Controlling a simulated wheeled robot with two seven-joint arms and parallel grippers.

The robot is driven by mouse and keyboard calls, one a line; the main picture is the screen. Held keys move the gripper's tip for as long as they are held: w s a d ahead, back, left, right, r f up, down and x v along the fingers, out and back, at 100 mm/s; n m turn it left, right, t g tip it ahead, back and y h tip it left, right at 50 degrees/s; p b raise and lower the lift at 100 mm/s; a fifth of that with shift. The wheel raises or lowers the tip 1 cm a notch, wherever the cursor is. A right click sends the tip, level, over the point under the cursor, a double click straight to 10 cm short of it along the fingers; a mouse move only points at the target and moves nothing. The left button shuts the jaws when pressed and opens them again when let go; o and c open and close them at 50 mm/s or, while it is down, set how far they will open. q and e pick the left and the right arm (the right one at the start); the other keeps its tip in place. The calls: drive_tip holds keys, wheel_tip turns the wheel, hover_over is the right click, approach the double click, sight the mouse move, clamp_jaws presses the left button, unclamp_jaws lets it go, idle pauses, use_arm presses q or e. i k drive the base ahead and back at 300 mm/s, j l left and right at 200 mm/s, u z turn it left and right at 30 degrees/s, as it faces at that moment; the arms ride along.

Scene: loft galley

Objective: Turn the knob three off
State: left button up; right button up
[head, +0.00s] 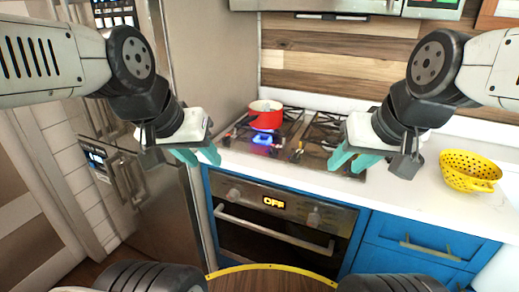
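The cooktop (283,153) is set into the white counter, with small knobs along its front edge. One knob (298,151) stands right of the middle and another (227,140) is at the left. Others are too small or hidden to tell apart, and I cannot tell which is knob three. A blue glow (262,140) shows below a red pot (266,115) on the left burner. My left gripper (198,155) is open and empty, left of the cooktop knobs. My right gripper (350,161) is open and empty, over the cooktop's right front and partly hiding it.
The oven (280,225) below has a display reading OFF, two knobs and a long handle. A yellow colander (469,170) stands on the counter at right. A steel fridge (155,205) stands at left. Blue drawers (415,240) are at lower right.

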sight(274, 151)
drive_tip(key=i+j, duration=0.2)
drive_tip(key=j, duration=0.15)
drive_tip(key=i+j+z, duration=0.1)
drive_tip(key=j, duration=0.25)
drive_tip(key=i+j, duration=0.25)
drive_tip(key=j+z, duration=0.05)
drive_tip(key=j, duration=0.05)
